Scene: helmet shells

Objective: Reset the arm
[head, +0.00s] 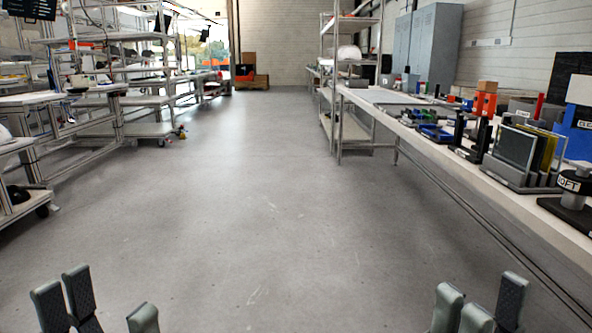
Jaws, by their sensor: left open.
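My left gripper (100,308) is at the bottom left of the head view. Its dark grey fingertips stand apart with nothing between them. My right gripper (485,306) is at the bottom right. Its fingertips also stand apart, with no object seen between them. Both grippers are over the grey floor as seen from the head, and only their fingertips show. The rest of both arms is out of view. No helmet shell is near either gripper.
A long workbench (520,207) runs along the right, with a panel rack (525,155) and a black stand (573,195) on it. Metal carts (150,129) and shelves line the left. A shelving unit (345,125) stands farther back. The floor aisle (235,190) between is clear.

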